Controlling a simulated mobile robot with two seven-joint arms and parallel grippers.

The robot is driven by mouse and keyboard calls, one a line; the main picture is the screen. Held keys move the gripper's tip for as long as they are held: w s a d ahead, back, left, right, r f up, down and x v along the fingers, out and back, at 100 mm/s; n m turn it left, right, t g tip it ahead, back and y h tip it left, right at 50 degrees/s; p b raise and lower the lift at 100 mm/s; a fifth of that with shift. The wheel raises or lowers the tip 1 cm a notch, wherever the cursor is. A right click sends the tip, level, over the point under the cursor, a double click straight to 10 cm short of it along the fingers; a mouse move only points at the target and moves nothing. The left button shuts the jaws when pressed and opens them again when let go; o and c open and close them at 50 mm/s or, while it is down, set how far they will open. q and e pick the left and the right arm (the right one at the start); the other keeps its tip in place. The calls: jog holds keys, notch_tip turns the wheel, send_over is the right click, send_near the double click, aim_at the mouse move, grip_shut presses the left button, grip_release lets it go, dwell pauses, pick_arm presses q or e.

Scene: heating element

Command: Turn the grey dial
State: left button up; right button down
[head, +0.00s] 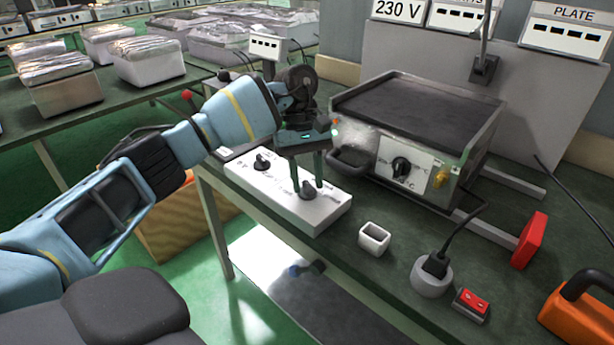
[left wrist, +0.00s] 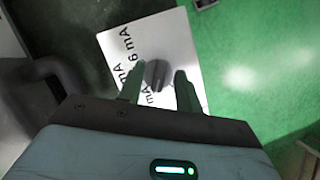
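The grey dial (head: 307,190) sits on a white box (head: 330,212) with a printed panel, at the near edge of the bench. A second, darker dial (head: 262,160) sits farther left on the same box. My left gripper (head: 307,182) points down over the grey dial, one finger on each side of it. In the left wrist view the dial (left wrist: 157,75) shows between the two parted fingers (left wrist: 158,70), with visible gaps, beside "mA" markings. The fingers look open and not closed on it. My right gripper is not in view.
A hot plate (head: 415,112) with its own black knob (head: 401,166) stands behind the box.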

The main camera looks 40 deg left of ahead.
pick_arm(q)
jog(key=v, duration=0.7)
jog(key=shift+r, duration=0.35)
jog(key=shift+w+a, duration=0.1)
jog(key=shift+a, duration=0.05)
